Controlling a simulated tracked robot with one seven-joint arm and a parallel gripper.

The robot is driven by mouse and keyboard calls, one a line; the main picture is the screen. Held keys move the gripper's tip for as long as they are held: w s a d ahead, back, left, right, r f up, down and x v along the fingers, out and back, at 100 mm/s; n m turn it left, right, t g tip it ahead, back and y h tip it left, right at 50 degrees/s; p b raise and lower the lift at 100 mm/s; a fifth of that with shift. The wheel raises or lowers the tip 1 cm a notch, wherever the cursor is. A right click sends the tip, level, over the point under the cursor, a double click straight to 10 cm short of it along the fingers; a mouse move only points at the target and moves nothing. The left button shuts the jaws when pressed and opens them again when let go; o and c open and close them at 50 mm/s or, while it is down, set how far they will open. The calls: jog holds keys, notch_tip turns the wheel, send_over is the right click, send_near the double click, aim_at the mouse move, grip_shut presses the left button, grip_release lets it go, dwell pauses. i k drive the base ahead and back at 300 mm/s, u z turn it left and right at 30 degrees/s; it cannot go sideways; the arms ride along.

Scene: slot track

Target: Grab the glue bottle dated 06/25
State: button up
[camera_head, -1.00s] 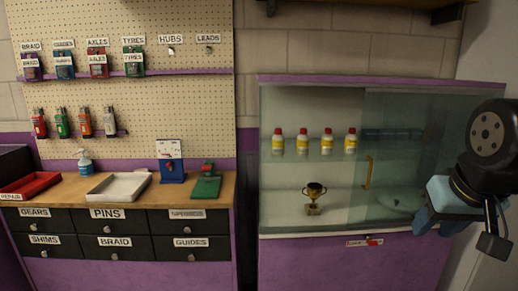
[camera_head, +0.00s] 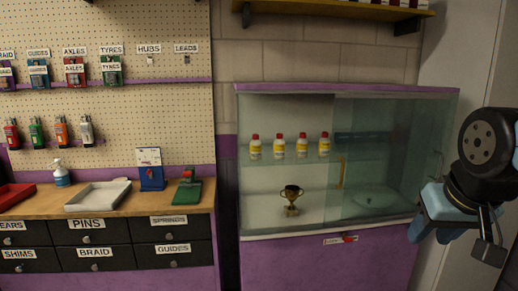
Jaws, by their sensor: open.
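Several white bottles with red caps and yellow labels stand in a row on the upper glass shelf of the display cabinet (camera_head: 300,237). From left to right, I see a first bottle (camera_head: 255,147), a second bottle (camera_head: 280,147), a third bottle (camera_head: 302,146) and a fourth bottle (camera_head: 324,146). Their dates are too small to read. The cabinet's sliding glass door with a brass handle (camera_head: 341,171) covers its right part. My gripper (camera_head: 427,238) is at the right, in front of the cabinet's right edge, partly seen, open and apart from the bottles.
A gold trophy (camera_head: 291,199) stands on the cabinet's lower shelf. A small red item (camera_head: 350,239) is at the label below the glass. A workbench (camera_head: 130,208) with a white tray (camera_head: 97,196) and drawers is at the left. A high shelf (camera_head: 335,13) hangs above.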

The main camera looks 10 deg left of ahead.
aim_at(255, 145)
jog(key=i, duration=0.85)
jog(key=u, duration=0.2)
jog(key=k, duration=0.85)
jog(key=z, duration=0.2)
jog(key=i, duration=0.9)
jog(key=u, duration=0.05)
